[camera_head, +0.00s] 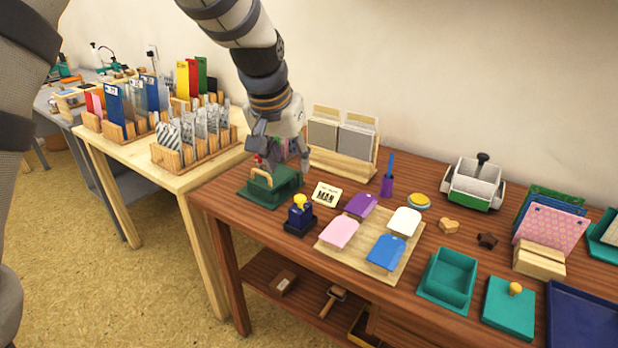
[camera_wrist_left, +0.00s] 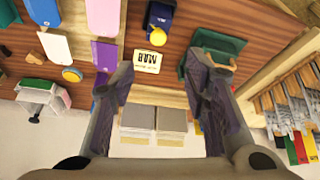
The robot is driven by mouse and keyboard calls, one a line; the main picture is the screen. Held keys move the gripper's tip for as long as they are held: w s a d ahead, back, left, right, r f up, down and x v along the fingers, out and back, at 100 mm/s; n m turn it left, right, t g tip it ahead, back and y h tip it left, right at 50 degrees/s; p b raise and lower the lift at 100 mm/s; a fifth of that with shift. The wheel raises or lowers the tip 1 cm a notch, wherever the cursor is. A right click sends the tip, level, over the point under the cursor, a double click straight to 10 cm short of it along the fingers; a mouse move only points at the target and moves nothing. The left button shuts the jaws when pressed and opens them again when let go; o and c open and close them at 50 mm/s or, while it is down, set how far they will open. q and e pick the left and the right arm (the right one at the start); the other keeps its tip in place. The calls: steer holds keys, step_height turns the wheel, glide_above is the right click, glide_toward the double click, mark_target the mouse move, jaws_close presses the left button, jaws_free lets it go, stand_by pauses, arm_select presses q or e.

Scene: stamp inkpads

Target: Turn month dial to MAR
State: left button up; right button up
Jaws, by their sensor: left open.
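A dark blue stamp with a yellow knob (camera_head: 300,208) stands near the table's left front edge; it also shows at the top of the left wrist view (camera_wrist_left: 160,22). The month dial itself cannot be made out. A cream card reading MAR (camera_head: 326,194) is behind and right of the stamp, and between the fingers' lines in the left wrist view (camera_wrist_left: 147,61). My left gripper (camera_head: 286,165) is open and empty, at the back left above a green case with a wooden handle (camera_head: 268,190), which it partly hides. It is apart from the stamp. My right gripper is not in view.
A wooden board (camera_head: 349,254) with pink, purple, white and blue pads lies right of the stamp. Teal trays (camera_head: 450,279) are at the front right. A paler table with racks stands left.

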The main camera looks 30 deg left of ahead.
mark_target(300, 197)
arm_select(q)
steer(key=b+x, duration=0.1)
steer(key=x, duration=1)
steer(key=shift+s+d+f, duration=0.1)
steer(key=shift+d, duration=0.05)
steer(key=shift+f, duration=0.25)
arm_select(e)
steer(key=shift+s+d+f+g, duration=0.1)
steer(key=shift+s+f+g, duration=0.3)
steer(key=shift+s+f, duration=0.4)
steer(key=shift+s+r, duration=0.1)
arm_select(q)
jaws_close()
